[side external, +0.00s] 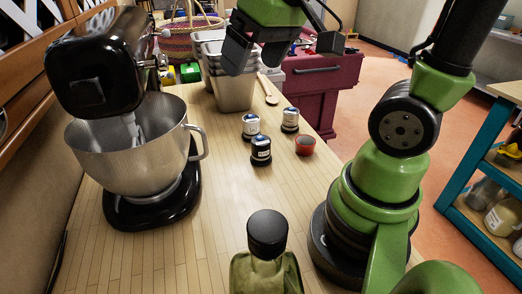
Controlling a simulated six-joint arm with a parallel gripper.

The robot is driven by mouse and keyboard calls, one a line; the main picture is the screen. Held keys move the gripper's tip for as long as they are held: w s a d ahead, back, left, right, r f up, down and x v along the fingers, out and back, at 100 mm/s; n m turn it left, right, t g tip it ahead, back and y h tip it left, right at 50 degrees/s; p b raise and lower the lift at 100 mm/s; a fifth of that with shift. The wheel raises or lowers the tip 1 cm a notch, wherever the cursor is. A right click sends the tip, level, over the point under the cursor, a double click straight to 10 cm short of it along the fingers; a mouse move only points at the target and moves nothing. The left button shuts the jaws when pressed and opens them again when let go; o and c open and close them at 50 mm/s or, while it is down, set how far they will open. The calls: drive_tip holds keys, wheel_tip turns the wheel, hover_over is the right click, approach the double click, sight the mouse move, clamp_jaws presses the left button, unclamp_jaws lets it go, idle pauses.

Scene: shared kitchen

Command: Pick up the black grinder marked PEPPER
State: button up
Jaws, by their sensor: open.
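Three small grinders stand close together on the wooden counter. One is mostly black with a pale label (261,151) and stands nearest the camera. Another (251,126) stands just behind it with a white body and dark parts, and a third (290,120) stands behind to the right. The label lettering is too small to read, so I cannot tell for certain which says PEPPER; the black one fits best by colour. My gripper (285,46) is open and empty, high above and beyond the grinders, its two dark fingers wide apart.
A small red bowl (305,146) sits right of the grinders. A black stand mixer with a steel bowl (130,145) fills the left. Grey bins (234,92) and a wooden spoon (268,92) lie behind. A black-capped olive bottle (266,265) stands in front. Counter between bottle and grinders is clear.

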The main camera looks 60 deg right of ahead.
drive_tip(key=w+d+f+n+g, duration=0.25)
drive_tip(key=w+d+f, duration=0.35)
drive_tip(key=d+f, duration=0.3)
drive_tip(key=g, duration=0.2)
hover_over(261, 140)
drive_tip(key=shift+n, duration=0.35)
drive_tip(key=f, duration=0.5)
drive_tip(key=w+f, duration=0.1)
drive_tip(key=f, duration=0.2)
drive_tip(key=shift+f, duration=0.25)
wheel_tip(261, 140, down, 5)
drive_tip(key=shift+s+d+r, duration=0.1)
drive_tip(key=shift+r, duration=0.1)
drive_tip(key=f, duration=0.5)
drive_tip(key=shift+s+f, duration=0.3)
drive_tip(key=shift+s, duration=0.05)
drive_tip(key=c, duration=1.2)
drive_tip(key=shift+r, duration=0.2)
